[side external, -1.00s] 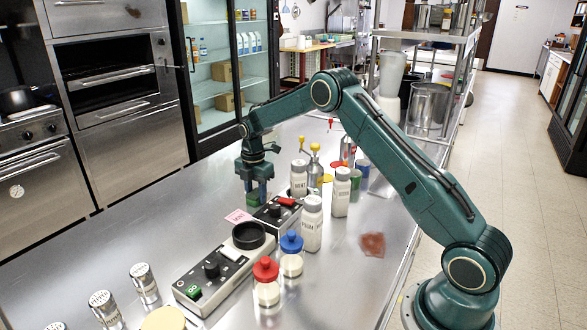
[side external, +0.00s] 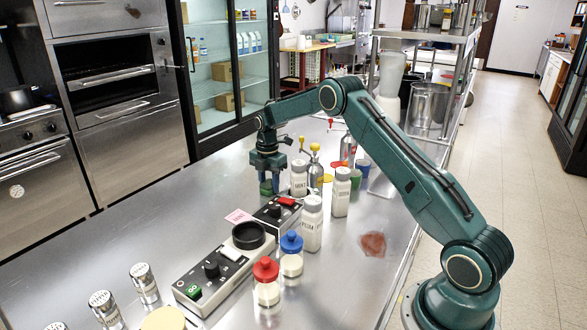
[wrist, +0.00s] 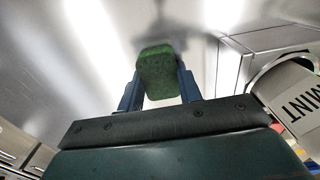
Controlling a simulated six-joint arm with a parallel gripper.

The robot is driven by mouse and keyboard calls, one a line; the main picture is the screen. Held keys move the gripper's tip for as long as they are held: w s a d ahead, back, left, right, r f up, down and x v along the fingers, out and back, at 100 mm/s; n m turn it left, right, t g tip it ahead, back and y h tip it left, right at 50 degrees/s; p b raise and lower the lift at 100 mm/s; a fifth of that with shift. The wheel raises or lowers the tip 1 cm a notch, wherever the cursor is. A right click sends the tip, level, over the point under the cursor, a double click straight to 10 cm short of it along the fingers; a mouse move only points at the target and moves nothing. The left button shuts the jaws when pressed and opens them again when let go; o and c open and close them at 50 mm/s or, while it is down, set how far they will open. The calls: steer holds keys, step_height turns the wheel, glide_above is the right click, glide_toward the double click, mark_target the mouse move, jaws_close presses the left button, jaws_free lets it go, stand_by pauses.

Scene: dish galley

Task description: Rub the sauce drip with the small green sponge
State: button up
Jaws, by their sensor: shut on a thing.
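My gripper (side external: 269,180) is shut on the small green sponge (wrist: 160,72), which sits between the two blue fingers in the wrist view. In the side view the sponge (side external: 266,188) shows low between the fingertips, at the steel counter behind the pink card. I cannot tell whether it touches the counter. A flat reddish-brown patch (side external: 373,244) lies on the counter near its right edge, well apart from my gripper; it may be the sauce drip. A faint dark smudge shows beyond the sponge in the wrist view, and I cannot tell whether it is a shadow.
The white MINT shaker (side external: 299,178) stands close to the right of my gripper. More white shakers (side external: 312,222), pump bottles and a black-and-white control unit (side external: 212,270) are nearby. Red-capped (side external: 266,282) and blue-capped (side external: 291,256) jars stand in front.

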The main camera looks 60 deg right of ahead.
steer(key=shift+a+r, duration=0.1)
steer(key=shift+r, duration=3.9)
